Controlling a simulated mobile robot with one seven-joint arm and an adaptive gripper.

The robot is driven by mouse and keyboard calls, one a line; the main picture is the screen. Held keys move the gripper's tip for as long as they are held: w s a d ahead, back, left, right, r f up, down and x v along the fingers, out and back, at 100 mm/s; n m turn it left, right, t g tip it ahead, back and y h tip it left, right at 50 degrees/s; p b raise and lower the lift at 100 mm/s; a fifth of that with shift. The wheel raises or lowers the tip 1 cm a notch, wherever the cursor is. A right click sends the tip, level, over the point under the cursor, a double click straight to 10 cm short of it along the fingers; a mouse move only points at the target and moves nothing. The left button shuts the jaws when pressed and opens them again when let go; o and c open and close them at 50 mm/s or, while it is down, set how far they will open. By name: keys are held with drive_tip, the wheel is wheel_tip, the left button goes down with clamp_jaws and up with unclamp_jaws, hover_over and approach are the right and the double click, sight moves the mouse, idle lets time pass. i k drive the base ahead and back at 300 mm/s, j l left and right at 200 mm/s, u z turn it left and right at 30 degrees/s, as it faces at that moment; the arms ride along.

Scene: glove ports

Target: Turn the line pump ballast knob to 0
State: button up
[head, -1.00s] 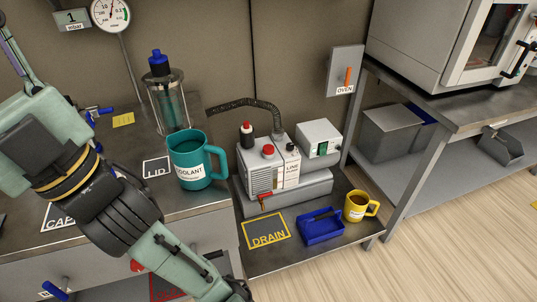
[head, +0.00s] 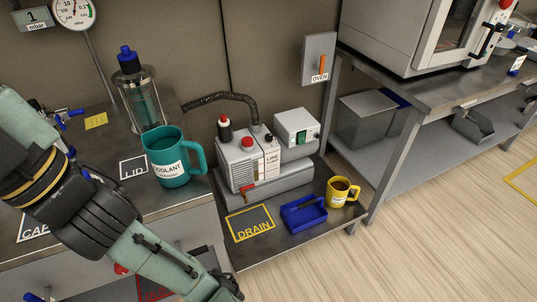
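The line pump (head: 250,165) is a light grey box with a label reading LINE, standing on a low shelf right of the bench. A red round knob (head: 247,143) sits on its top. A dark bottle with a red cap (head: 224,129) and a small dark fitting (head: 269,138) are also on top. Any scale or 0 mark at the knobs is too small to read. My arm reaches from the left edge down to the bottom edge, in front of and below the pump. My gripper's fingers are outside the picture.
A teal coolant jug (head: 172,160) stands at the bench edge left of the pump. A black hose (head: 225,97) arches behind. A blue tray (head: 303,214), a yellow mug (head: 342,191) and the DRAIN frame (head: 250,223) lie in front.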

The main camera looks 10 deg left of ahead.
sight(268, 136)
drive_tip(key=i+j+z, duration=0.3)
drive_tip(key=i+j, duration=0.65)
